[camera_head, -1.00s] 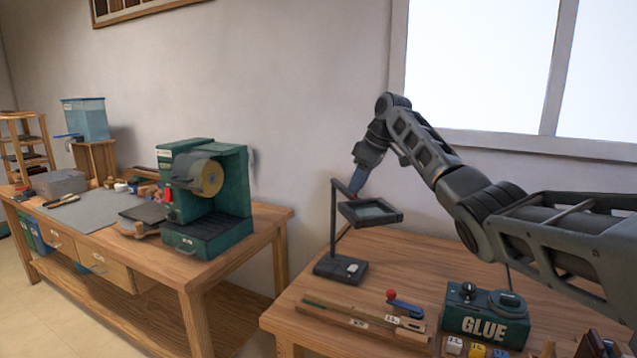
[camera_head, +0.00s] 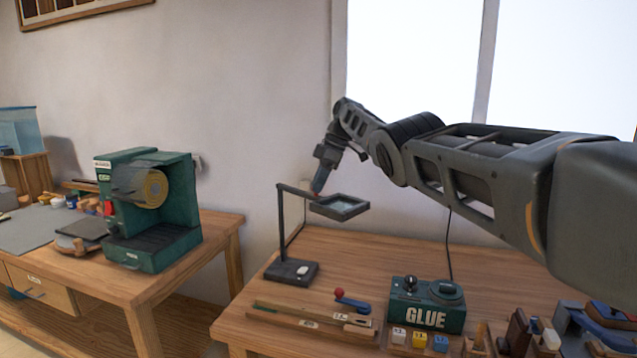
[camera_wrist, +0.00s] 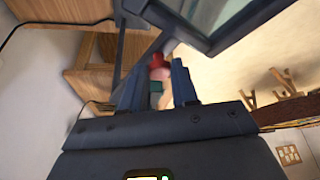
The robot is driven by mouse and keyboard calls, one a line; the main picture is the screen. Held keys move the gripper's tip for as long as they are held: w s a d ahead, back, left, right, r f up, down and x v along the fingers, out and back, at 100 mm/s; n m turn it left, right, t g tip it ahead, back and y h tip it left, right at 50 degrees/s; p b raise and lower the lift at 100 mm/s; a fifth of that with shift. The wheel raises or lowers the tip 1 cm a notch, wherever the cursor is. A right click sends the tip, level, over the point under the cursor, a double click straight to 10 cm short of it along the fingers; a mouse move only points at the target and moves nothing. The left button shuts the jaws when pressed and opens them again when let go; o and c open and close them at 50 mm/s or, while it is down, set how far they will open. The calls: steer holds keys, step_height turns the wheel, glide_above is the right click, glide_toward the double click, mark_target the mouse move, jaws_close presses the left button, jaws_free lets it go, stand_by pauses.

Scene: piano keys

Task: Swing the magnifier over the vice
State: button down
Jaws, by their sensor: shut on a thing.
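The magnifier (camera_head: 340,207) has a square dark-framed lens on a thin arm from an upright post. Its dark base (camera_head: 291,272) stands at the table's left rear. My gripper (camera_head: 317,192) is at the magnifier's arm, between post and lens. In the wrist view, my gripper (camera_wrist: 153,88) is shut on a small red-topped knob (camera_wrist: 158,64), and the lens frame (camera_wrist: 215,25) is above it. The knob's lower part is partly hidden between the fingers. I cannot clearly identify the vice; a blue clamp-like tool (camera_head: 608,313) lies at the lower right, cut off by the edge.
A green glue box (camera_head: 427,306) with a cable stands in front of the lens. A wooden bar (camera_head: 310,318) and a red-balled blue lever (camera_head: 351,300) lie at the front. A green machine (camera_head: 150,210) stands on the left bench. The table behind the glue box is clear.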

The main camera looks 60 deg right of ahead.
steer(key=shift+d+r, duration=0.1)
steer(key=shift+d, duration=0.15)
stand_by(0.4)
steer(key=c, duration=0.8)
jaws_free()
steer(key=shift+c, duration=0.2)
steer(key=v, duration=0.7)
steer(key=shift+s+d+r, duration=0.15)
steer(key=shift+r, duration=0.15)
